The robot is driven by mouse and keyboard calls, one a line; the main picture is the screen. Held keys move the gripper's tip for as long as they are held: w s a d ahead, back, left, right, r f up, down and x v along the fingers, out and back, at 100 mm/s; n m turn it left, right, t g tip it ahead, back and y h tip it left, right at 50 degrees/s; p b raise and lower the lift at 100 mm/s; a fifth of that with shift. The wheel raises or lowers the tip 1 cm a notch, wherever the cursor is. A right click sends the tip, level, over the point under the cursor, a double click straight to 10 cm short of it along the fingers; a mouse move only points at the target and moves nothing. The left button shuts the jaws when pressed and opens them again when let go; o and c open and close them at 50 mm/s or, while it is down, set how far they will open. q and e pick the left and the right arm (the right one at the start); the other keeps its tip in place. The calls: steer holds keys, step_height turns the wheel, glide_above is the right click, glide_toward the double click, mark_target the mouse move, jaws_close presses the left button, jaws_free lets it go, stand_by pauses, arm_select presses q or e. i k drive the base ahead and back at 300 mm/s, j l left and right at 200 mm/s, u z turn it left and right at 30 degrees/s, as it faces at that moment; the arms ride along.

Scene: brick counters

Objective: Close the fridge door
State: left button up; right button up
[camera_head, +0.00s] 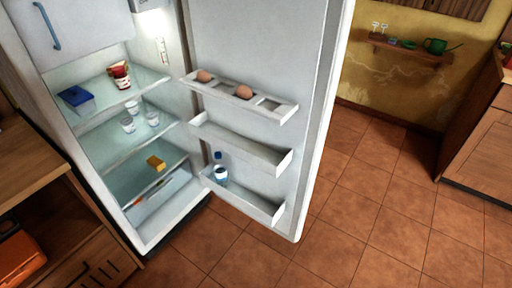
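The fridge (150,236) stands at the left of the head view, its lit inside showing. Its door (318,130) is wide open, swung out to the right, with its inner side facing me. The door has an egg rack (272,103) with eggs in it, an empty-looking middle shelf (240,146) and a lower shelf (245,200) holding a bottle (220,172). The door's free edge is at the right, above the tiled floor. Neither of my grippers is in view.
Wooden counters stand left (30,160) and right (485,145). A wall shelf (408,50) holds a green watering can (436,46). Tiled floor (370,220) right of the door is clear.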

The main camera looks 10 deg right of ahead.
mark_target(290, 53)
steer(key=u, duration=1.75)
steer(key=l, duration=0.45)
steer(key=k+l+u, duration=0.1)
steer(key=l, duration=0.35)
steer(key=k+l, duration=0.1)
steer(key=l, duration=0.35)
steer(key=l+u, duration=0.15)
steer(key=l, duration=0.3)
steer(key=k+l, duration=0.15)
steer(key=l, duration=0.3)
steer(key=k+l+u, duration=0.1)
steer(key=l, duration=0.35)
steer(key=k+l, duration=0.1)
steer(key=l, duration=0.35)
steer(key=k+l, duration=0.1)
steer(key=l, duration=0.35)
steer(key=k+l, duration=0.1)
steer(key=l, duration=0.35)
steer(key=k+l, duration=0.1)
steer(key=l, duration=0.35)
